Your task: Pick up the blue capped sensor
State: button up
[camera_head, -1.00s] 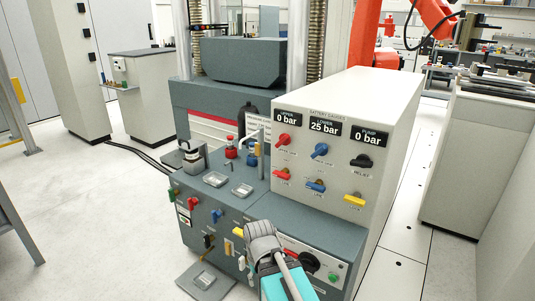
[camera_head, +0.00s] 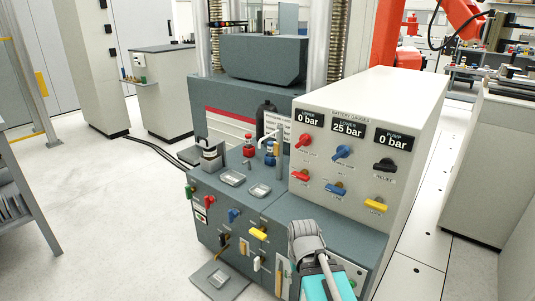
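The blue capped sensor (camera_head: 270,154) stands upright on the grey bench top of the test machine, just left of the white gauge cabinet. A similar red capped sensor (camera_head: 249,149) stands to its left. The grey end part of my arm (camera_head: 307,238) shows at the bottom, in front of the bench's right part. It is well below and to the right of the blue capped sensor in the picture, and apart from it. I cannot make out its fingertips, or whether they are open or shut.
The gauge cabinet (camera_head: 415,110) rises right of the sensors. A white curved spout and a yellowish post (camera_head: 279,158) stand close by the blue sensor. Two shallow trays (camera_head: 231,178) and a black-and-silver device (camera_head: 208,154) sit on the bench. Knobs jut from its front. Floor at left is clear.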

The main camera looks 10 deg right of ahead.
aim_at(270, 144)
jog(key=u, duration=1.7)
jog(key=i, duration=2.15)
jog(key=z, duration=0.05)
